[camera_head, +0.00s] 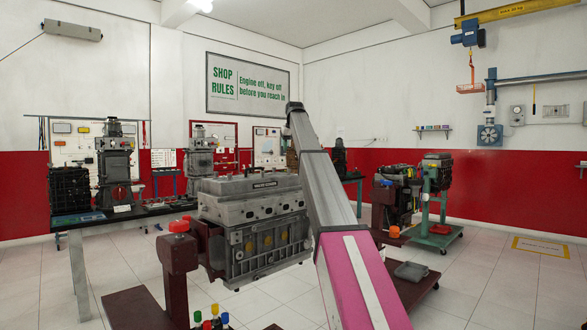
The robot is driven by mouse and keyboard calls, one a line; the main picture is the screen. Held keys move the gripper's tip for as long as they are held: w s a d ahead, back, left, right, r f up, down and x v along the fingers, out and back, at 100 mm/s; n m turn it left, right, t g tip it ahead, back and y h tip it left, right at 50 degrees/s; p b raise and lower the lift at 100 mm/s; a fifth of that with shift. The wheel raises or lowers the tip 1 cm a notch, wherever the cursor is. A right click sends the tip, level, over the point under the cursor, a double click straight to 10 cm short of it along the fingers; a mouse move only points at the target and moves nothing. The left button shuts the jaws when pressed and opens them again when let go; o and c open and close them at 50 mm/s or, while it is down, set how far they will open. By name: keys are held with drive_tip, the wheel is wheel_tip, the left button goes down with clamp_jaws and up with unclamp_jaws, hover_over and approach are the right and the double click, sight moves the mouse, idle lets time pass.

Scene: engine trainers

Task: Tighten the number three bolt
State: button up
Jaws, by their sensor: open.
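A grey engine block (265,240) with a light cylinder head (250,198) is mounted on a dark red stand (178,275) in the middle of the view. A small dark label plate (264,184) is on top of the head. Bolts on the head are too small to tell apart, and I cannot make out a number three bolt. My arm rises from the bottom right, passes in front of the engine's right end and bends over above it. My gripper cannot be made out; the arm hides the area behind it.
A bench (75,270) with other engines stands at the left. More engines on stands, including a green stand (435,228), are at the right. Colored-capped items (215,318) are at the bottom edge. A grey tray (411,271) sits right of my arm. Tiled floor is clear at far right.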

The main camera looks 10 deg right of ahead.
sight(289, 172)
drive_tip(key=shift+d+f+n, duration=0.1)
drive_tip(key=shift+n, duration=0.2)
drive_tip(key=x, duration=1)
drive_tip(key=shift+w+f, duration=0.1)
drive_tip(key=shift+f, duration=0.15)
clamp_jaws()
